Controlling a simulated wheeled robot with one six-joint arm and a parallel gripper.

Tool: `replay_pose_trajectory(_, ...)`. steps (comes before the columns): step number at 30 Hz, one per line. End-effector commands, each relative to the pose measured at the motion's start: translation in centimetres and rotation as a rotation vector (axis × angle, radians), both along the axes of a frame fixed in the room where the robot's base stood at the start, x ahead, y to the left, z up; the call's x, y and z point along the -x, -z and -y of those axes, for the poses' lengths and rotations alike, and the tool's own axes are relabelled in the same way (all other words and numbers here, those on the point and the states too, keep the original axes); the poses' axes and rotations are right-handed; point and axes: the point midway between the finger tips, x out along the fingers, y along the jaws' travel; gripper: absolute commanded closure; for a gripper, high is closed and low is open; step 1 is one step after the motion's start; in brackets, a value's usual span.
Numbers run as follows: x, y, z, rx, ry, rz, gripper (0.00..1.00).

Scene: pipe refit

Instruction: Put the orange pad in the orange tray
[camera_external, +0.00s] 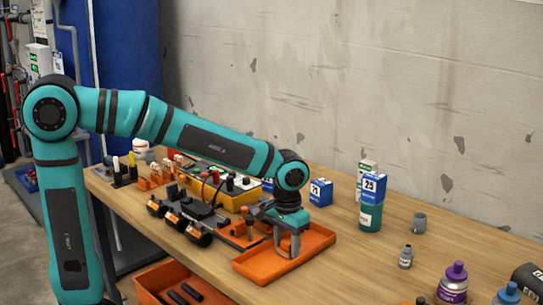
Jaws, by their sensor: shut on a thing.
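The orange tray (318,241) lies on the wooden bench, a shallow rectangle with a raised rim. My gripper (288,250) points down over the middle of the tray, with its fingertips low inside the rim. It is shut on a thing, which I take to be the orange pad. The pad's outline does not stand out from the orange tray behind it. I cannot tell whether the pad touches the tray floor.
A black tool rack with several cylinders (197,232) stands close to the tray's left. A yellow case (236,196) is behind. A teal bottle (370,217) and a grey cup (419,222) stand to the right. An orange bin (150,288) sits below the bench's front edge.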

Motion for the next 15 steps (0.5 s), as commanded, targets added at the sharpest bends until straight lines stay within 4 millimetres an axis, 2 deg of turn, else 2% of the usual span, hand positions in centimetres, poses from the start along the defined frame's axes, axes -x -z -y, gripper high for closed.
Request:
replay_pose_trajectory(3,0.01,0.28,-0.01,-0.001,0.000,-0.001,0.77)
replay_pose_trajectory(4,0.00,0.24,0.00,0.000,0.000,0.000,0.50)
replay_pose_trajectory(6,0.00,0.23,0.00,0.000,0.000,0.000,0.36)
replay_pose_trajectory(15,0.00,0.17,0.00,0.000,0.000,0.000,0.34)
